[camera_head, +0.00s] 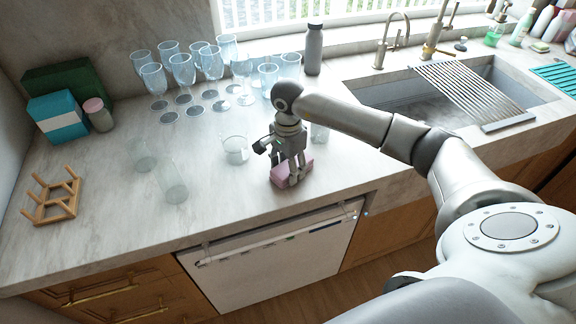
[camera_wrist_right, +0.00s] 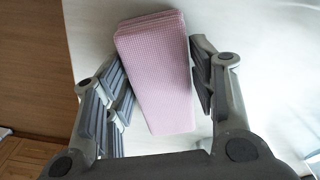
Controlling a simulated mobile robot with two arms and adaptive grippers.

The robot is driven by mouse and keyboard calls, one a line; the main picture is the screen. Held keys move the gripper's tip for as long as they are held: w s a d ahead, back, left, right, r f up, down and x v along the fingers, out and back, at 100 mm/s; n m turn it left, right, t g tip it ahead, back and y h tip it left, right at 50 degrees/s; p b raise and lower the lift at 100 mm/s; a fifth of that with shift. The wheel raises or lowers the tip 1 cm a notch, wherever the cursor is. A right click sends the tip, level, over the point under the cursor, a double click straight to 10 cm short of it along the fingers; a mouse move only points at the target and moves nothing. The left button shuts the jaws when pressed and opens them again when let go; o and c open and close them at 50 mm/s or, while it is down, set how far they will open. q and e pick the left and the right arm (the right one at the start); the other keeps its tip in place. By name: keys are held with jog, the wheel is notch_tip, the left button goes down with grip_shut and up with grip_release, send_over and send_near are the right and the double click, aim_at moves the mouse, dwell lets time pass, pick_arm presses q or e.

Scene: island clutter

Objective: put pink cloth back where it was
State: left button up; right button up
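The pink cloth (camera_head: 284,170) is a folded, waffle-textured stack near the front edge of the marble counter, left of the sink. My right gripper (camera_head: 294,180) points down over it, partly hiding it in the head view. In the right wrist view the cloth (camera_wrist_right: 158,70) reaches in between the fingers of my right gripper (camera_wrist_right: 160,108), which are apart. A gap shows between the left finger and the cloth; the right finger is close to its edge. My left gripper is in neither view.
Several glasses stand behind and left of the gripper, the nearest being a clear glass (camera_head: 235,150). A grey bottle (camera_head: 313,50) stands by the window. The sink (camera_head: 400,95) with a drying rack (camera_head: 470,90) is to the right. A wooden rack (camera_head: 53,197) is far left.

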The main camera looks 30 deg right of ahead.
jog(key=o, duration=0.3)
jog(key=shift+r, duration=0.25)
jog(key=shift+w+r, duration=0.1)
jog(key=shift+r, duration=0.15)
notch_tip(320, 180, up, 11)
jog(key=b, duration=0.3)
jog(key=shift+r, duration=0.2)
